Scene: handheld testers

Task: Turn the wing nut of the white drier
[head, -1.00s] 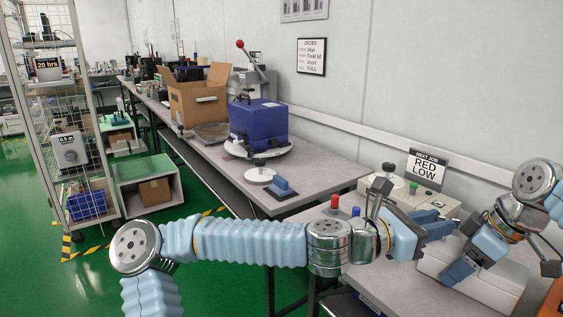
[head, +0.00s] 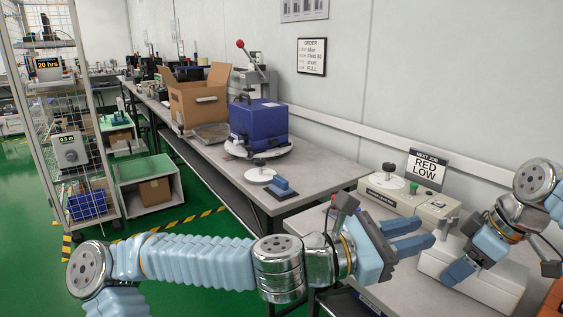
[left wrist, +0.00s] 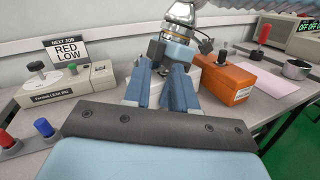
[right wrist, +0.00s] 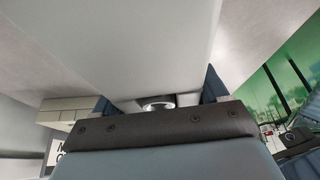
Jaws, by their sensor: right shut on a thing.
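A long white body, which looks like the white drier (head: 468,285), lies on the right bench. My right gripper (head: 463,248) reaches down to it from the right and is shut on it. In the right wrist view the white body (right wrist: 115,45) fills the top between the two fingers, and a small round metal part (right wrist: 158,103) shows between them. The wing nut cannot be made out clearly. My left gripper (head: 426,232) is open and empty, left of the drier and apart from it. In the left wrist view its two fingers (left wrist: 160,88) point toward my right gripper.
A beige leak tester (head: 405,198) with a black knob stands behind my left gripper, beside a RED LOW sign (head: 426,170). An orange box (left wrist: 228,83) stands near my right gripper. Red and blue knobs (left wrist: 43,128) are near the left gripper. A blue box (head: 258,122) is on the far bench.

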